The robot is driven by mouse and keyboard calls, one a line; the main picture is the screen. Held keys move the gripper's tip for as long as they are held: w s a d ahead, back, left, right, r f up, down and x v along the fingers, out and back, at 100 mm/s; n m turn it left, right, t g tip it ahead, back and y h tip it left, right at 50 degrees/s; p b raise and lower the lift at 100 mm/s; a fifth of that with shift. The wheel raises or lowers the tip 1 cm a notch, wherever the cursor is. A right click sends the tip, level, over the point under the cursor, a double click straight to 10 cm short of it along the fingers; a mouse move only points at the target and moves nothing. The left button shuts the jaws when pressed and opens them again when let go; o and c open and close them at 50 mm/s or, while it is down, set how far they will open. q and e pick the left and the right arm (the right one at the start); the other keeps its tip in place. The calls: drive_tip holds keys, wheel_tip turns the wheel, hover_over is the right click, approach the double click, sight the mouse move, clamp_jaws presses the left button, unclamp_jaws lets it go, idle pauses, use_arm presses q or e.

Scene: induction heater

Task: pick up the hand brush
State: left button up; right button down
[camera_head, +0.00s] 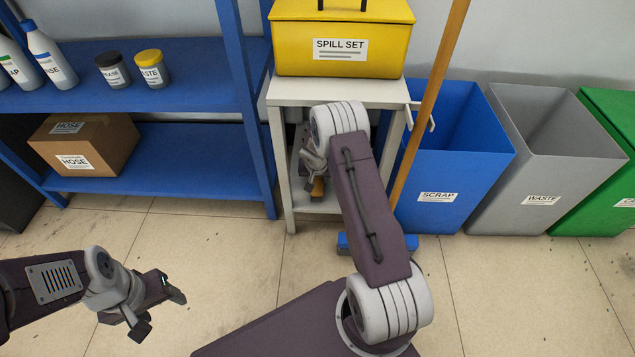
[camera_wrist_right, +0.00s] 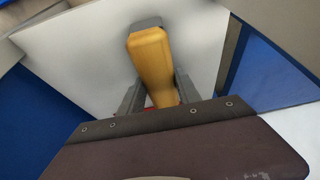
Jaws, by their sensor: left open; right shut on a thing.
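The hand brush shows in the right wrist view as a yellow-orange handle (camera_wrist_right: 152,62) with a grey end. A bit of red shows low between the fingers; the rest of the brush is hidden. My right gripper (camera_wrist_right: 157,95) is shut on the handle, one finger on each side. In the head view my right gripper (camera_head: 312,165) reaches into the white stand under the yellow box, partly behind my arm. The brush's orange-brown handle (camera_head: 318,187) shows just below it. My left gripper (camera_head: 160,313) is open and empty over the floor at the lower left.
The white stand (camera_head: 285,92) carries a yellow spill set box (camera_head: 340,25). A blue shelf (camera_head: 200,170) stands left, with bottles, jars and a cardboard box (camera_head: 85,145). A wooden pole (camera_head: 425,110) leans beside the blue scrap bin (camera_head: 455,170); grey and green bins stand further right.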

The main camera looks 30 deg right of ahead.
drive_tip(key=r+p, duration=0.2)
drive_tip(key=r, duration=0.1)
drive_tip(key=r+p, duration=0.1)
drive_tip(key=r, duration=0.1)
drive_tip(key=shift+s+d+p, duration=0.15)
drive_tip(key=shift+s+p, duration=0.1)
drive_tip(key=shift+p, duration=0.15)
drive_tip(key=s+d+r, duration=0.5)
drive_tip(key=s+r, duration=0.1)
drive_tip(key=s, duration=0.4)
